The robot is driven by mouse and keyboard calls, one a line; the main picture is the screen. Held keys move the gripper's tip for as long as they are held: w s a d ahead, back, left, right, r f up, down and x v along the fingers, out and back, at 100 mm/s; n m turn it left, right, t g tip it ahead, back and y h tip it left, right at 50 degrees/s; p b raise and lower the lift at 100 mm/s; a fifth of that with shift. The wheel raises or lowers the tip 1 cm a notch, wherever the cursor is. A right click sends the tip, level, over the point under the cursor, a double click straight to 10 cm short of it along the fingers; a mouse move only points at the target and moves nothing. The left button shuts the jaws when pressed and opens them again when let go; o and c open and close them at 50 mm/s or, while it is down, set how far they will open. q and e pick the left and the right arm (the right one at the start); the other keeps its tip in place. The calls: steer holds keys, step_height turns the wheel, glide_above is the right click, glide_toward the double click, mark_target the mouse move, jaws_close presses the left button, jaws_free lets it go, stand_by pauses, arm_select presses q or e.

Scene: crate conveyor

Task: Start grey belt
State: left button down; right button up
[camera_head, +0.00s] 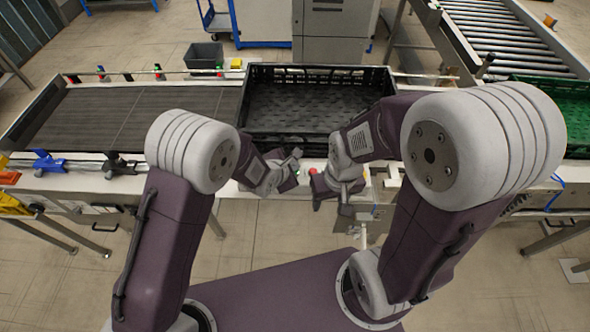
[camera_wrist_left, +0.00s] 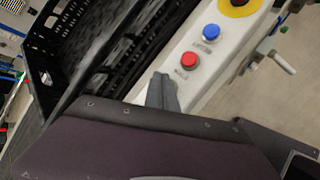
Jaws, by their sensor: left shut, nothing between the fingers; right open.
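The grey belt (camera_head: 130,112) runs along the left of the head view, its surface bare. In the left wrist view, a red button (camera_wrist_left: 189,60) and a blue button (camera_wrist_left: 210,32) sit on the pale conveyor rail (camera_wrist_left: 215,70), with small labels too blurred to read. A yellow-ringed control (camera_wrist_left: 240,5) is partly cut off at the top. My left gripper (camera_head: 295,155) is shut and empty over the front rail; its fingertips (camera_wrist_left: 163,88) show just below and left of the red button, apart from it. My right gripper (camera_head: 332,192) is open and empty, beside the left one.
A black crate (camera_head: 318,69) stands at the right end of the grey belt, behind my grippers; it looks empty. A green crate (camera_head: 550,84) is at the right edge. Blue and yellow hand tools lie along the left front rail. A roller conveyor (camera_head: 510,38) stands at the back right.

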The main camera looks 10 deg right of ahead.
arm_select(q)
steer(key=shift+f+b, duration=0.4)
steer(key=shift+f, duration=0.1)
stand_by(0.3)
steer(key=shift+r, duration=0.1)
steer(key=shift+r+p, duration=0.75)
step_height(320, 180, up, 5)
steer(key=p, duration=0.4)
steer(key=shift+r, duration=0.1)
stand_by(0.8)
